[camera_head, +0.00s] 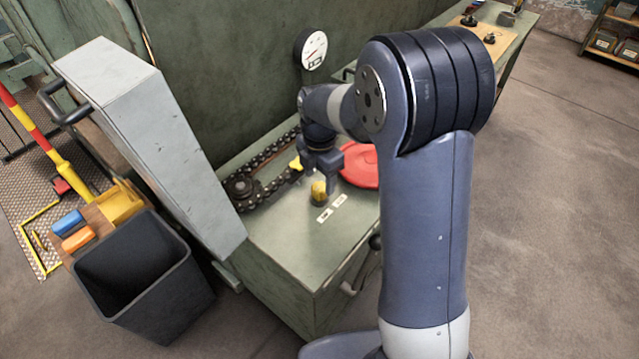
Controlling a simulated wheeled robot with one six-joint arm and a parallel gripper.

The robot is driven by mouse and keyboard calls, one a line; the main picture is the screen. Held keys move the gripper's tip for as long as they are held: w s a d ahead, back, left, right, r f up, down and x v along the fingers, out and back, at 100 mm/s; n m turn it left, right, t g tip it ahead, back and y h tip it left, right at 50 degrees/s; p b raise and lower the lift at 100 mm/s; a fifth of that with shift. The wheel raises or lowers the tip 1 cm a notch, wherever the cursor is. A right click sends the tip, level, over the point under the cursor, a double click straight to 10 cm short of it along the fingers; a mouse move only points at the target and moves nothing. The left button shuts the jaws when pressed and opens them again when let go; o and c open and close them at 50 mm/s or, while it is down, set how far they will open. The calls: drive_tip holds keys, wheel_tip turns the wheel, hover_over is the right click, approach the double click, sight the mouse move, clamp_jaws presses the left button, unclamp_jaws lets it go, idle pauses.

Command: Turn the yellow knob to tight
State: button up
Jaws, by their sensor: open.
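The yellow knob (319,191) stands on the green bench top (290,254), just behind two small white labels (325,215); their writing is too small to read. My gripper (319,178) is open and points down right at the knob. Its fingers are small and partly hidden in the head view, so I cannot tell whether they touch the knob or stand just around it. The knob's pointer direction is not clear.
A chain on a sprocket (241,187) lies left of the knob, with a small yellow piece (296,164) near it. A red disc (362,166) is at the right, partly behind my arm. A dial gauge (313,50) is behind. A tall grey box (160,130) bounds the left.

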sight(319, 187)
wheel_tip(319, 187, up, 7)
drive_tip(key=shift+r, duration=0.2)
drive_tip(key=shift+f, duration=0.1)
wheel_tip(319, 187, down, 11)
drive_tip(key=shift+r, duration=0.1)
idle(0.5)
drive_tip(key=shift+m, duration=0.3)
drive_tip(key=shift+r, duration=0.1)
